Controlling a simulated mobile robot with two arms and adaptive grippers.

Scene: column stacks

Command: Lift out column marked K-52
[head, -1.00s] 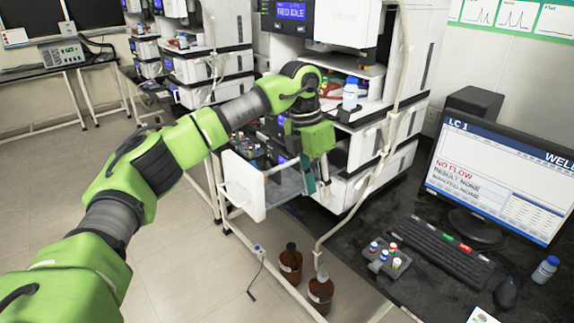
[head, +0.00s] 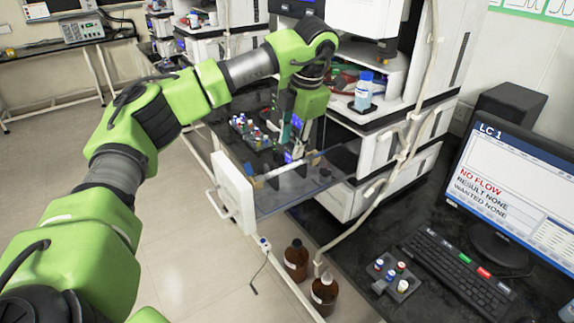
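A drawer with a white front (head: 235,190) and clear walls stands pulled out of the instrument stack. A pale rod-like piece (head: 272,175), possibly a column, lies across it. I cannot read any K-52 mark, so I cannot tell which piece is the named column. My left gripper (head: 294,153) points down over the drawer, close to the rod's middle. Its fingers are small and partly overlap the things behind, so I cannot tell whether they are open, shut or touching the rod. My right gripper is not in view.
Small capped vials (head: 249,133) stand left of my gripper. A blue-capped bottle (head: 364,90) stands on the instrument at right. The monitor (head: 515,190), keyboard (head: 458,265) and a vial rack (head: 392,276) occupy the bench. Brown bottles (head: 296,258) stand below the drawer.

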